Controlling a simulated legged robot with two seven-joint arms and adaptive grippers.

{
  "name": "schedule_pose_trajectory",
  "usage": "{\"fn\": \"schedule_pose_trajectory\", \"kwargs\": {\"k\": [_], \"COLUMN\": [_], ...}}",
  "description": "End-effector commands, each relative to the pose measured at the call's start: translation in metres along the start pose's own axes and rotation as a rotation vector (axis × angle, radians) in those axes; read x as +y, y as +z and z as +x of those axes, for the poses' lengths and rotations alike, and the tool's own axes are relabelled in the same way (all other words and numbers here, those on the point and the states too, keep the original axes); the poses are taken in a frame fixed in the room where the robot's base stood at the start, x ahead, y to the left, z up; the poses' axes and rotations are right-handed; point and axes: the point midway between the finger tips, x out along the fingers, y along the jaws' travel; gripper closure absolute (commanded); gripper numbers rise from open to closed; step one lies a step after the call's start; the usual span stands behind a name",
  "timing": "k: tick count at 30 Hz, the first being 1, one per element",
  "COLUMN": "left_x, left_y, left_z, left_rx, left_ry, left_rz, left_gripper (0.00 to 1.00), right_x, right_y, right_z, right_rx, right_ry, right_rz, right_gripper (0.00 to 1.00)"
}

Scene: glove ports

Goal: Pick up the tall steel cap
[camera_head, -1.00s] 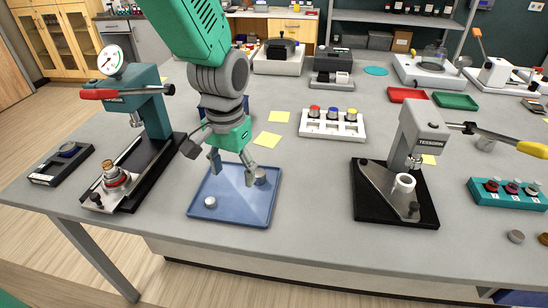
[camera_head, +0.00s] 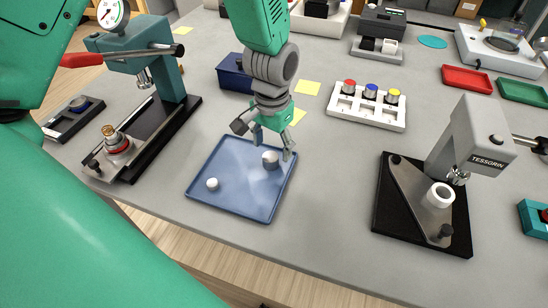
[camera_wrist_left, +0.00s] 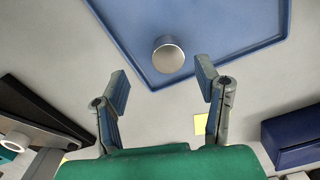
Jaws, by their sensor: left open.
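The tall steel cap (camera_head: 270,160) stands upright on the blue tray (camera_head: 232,205), towards the tray's back right. A shorter steel cap (camera_head: 212,184) sits on the same tray, to the left and nearer the front. My left gripper (camera_head: 274,147) points down at the tall cap, with its fingers spread and nothing held. In the left wrist view, the tall cap (camera_wrist_left: 168,56) appears just beyond and between the open fingertips (camera_wrist_left: 162,80), and I see no contact. My right gripper is not in view.
A teal press (camera_head: 150,60) stands left of the tray, and a grey press (camera_head: 475,140) on a black base stands right. A dark blue box (camera_head: 233,76) is behind my gripper. A white rack with coloured knobs (camera_head: 367,105) stands behind, to the right. Bare table lies between tray and grey press.

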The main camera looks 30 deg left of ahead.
Motion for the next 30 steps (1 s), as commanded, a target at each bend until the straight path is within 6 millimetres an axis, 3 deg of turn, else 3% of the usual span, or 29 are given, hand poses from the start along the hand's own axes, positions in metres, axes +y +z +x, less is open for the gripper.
{"fn": "schedule_pose_trajectory", "kwargs": {"k": [5, 13, 22, 23, 27, 30], "left_x": [0.0, -0.003, -0.005, -0.005, -0.006, -0.006], "left_y": [-0.001, -0.006, -0.005, -0.005, -0.005, -0.006], "left_z": [0.012, 0.049, 0.055, 0.055, 0.056, 0.056], "left_rx": [-0.002, -0.001, 0.001, 0.0, -0.001, -0.001], "left_ry": [-0.002, -0.006, -0.003, -0.003, -0.002, -0.002], "left_rz": [-0.001, 0.001, 0.001, 0.001, 0.001, 0.0], "left_gripper": [0.43, 0.43, 0.43, 0.5, 0.95, 0.95], "right_x": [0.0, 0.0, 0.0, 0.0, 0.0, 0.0], "right_y": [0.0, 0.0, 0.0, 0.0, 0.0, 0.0], "right_z": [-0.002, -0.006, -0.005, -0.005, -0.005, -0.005], "right_rx": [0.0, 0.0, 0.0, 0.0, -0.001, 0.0], "right_ry": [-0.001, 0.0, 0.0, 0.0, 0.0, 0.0], "right_rz": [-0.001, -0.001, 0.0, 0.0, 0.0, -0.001], "right_gripper": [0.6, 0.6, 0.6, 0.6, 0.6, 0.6]}}
